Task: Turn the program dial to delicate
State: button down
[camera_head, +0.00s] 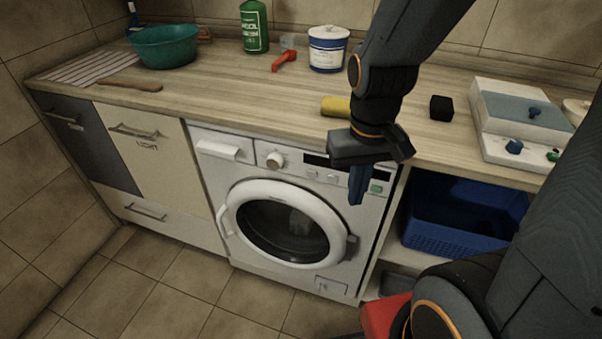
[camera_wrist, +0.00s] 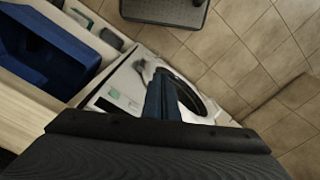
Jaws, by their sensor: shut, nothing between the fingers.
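The program dial (camera_head: 274,160) is a round pale knob on the washing machine's front panel, left of the dark display. Its setting is too small to read. The washing machine (camera_head: 228,189) is white with a round door, which looks closed. My gripper (camera_head: 356,198) points down in front of the panel's right end, near the green button (camera_head: 376,188), well to the right of the dial. Its blue fingers are together with nothing between them. In the wrist view the shut fingers (camera_wrist: 163,82) cover part of the machine, and the dial is not seen.
The wooden counter (camera_head: 200,95) holds a green basin (camera_head: 165,46), a green bottle (camera_head: 254,27), a white-and-blue tub (camera_head: 327,49), a yellow item (camera_head: 336,106), a black cube (camera_head: 441,108) and a white box (camera_head: 520,125). A blue crate (camera_head: 455,225) sits under it.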

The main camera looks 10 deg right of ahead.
aim_at(275, 161)
jog(key=z, duration=0.9)
jog(key=k, duration=0.6)
jog(key=u, duration=1.1)
